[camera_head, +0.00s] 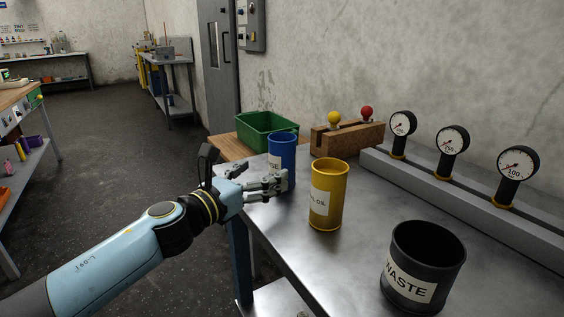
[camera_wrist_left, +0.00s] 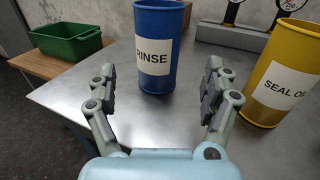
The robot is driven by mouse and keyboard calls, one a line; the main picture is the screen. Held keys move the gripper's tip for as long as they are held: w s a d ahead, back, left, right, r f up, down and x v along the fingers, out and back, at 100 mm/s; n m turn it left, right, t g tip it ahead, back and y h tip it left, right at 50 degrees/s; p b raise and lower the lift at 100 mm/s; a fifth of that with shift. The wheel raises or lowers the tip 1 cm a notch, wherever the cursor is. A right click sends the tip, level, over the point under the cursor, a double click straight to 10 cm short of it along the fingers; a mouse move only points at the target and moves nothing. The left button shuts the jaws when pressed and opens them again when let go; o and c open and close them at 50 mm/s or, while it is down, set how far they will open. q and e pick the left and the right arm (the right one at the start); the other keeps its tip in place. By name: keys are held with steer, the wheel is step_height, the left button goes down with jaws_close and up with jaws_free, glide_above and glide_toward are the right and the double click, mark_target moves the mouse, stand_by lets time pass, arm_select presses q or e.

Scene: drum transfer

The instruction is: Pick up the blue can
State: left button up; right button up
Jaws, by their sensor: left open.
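The blue can (camera_head: 281,150) stands upright near the left edge of the metal table. It carries a white label reading RINSE in the left wrist view (camera_wrist_left: 157,60). My left gripper (camera_head: 275,183) is open and empty, low in front of the can. In the left wrist view its two fingers (camera_wrist_left: 158,90) point toward the can, which stands between and just beyond the fingertips. In the head view the fingers overlap the can's lower left part. I cannot tell whether they touch it. My right gripper is not in view.
A yellow can (camera_head: 327,190) labelled SEAL OIL stands close to the right of the blue can. A black WASTE bin (camera_head: 424,263) is nearer right. A green crate (camera_head: 262,124) sits behind on a wooden surface. Gauges (camera_head: 452,140) line the back rail.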

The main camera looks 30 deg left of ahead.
mark_target(274, 166)
arm_select(q)
steer(key=w, duration=0.5)
steer(key=w+d, duration=0.1)
steer(key=w, duration=0.1)
steer(key=shift+w+f, duration=0.1)
steer(key=shift+w, duration=0.3)
steer(key=shift+a, duration=0.1)
steer(key=c, duration=1.5)
